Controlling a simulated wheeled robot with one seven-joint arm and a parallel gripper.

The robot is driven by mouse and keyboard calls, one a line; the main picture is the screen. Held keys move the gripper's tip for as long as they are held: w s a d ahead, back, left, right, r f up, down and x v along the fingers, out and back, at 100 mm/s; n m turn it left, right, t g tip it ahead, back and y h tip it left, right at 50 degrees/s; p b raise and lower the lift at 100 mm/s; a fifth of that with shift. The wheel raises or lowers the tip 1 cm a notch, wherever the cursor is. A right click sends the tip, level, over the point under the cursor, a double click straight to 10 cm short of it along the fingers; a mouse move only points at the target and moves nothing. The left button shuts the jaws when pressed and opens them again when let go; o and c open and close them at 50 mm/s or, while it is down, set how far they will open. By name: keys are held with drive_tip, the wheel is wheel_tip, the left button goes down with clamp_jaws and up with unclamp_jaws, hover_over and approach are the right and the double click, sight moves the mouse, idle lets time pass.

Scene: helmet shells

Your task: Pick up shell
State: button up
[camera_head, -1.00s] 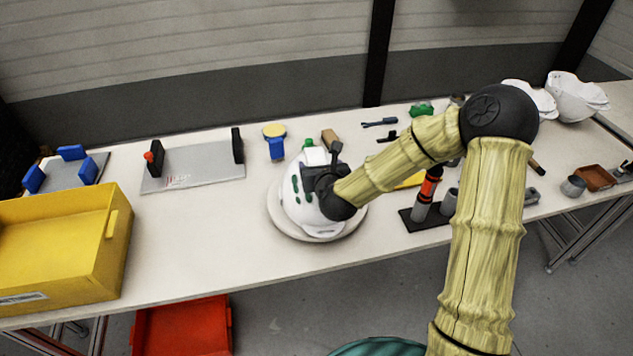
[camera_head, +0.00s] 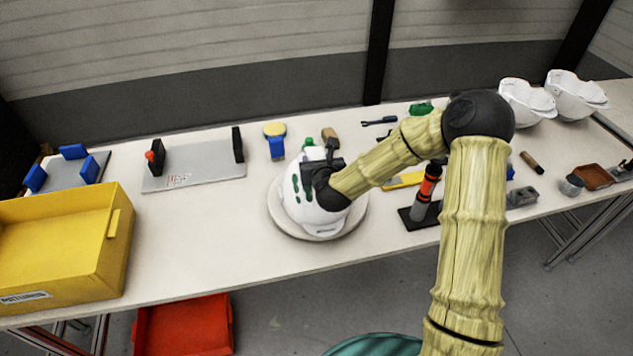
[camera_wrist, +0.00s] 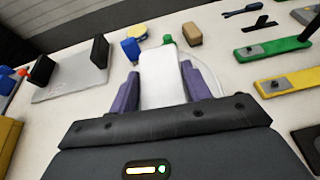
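The white helmet shell (camera_head: 301,208) with green slots sits on a round pale plate (camera_head: 350,219) on the workbench. My gripper (camera_head: 330,152) is over the upper right part of the shell in the head view and hides some of it. In the wrist view, the two purple fingers of my gripper (camera_wrist: 162,88) stand on either side of a white part of the shell (camera_wrist: 162,75). Little or no gap shows beside the fingers, but whether they press on it cannot be told. The shell rests on the plate.
A yellow bin (camera_head: 55,240) stands on the left of the bench, with a grey plate fixture (camera_head: 195,165) behind. Two white shells (camera_head: 575,95) lie at the far right. A black-and-orange tool (camera_head: 428,185) stands right of the plate.

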clamp_jaws()
wheel_tip(320, 180, up, 10)
drive_tip(key=shift+b, duration=0.35)
idle(0.6)
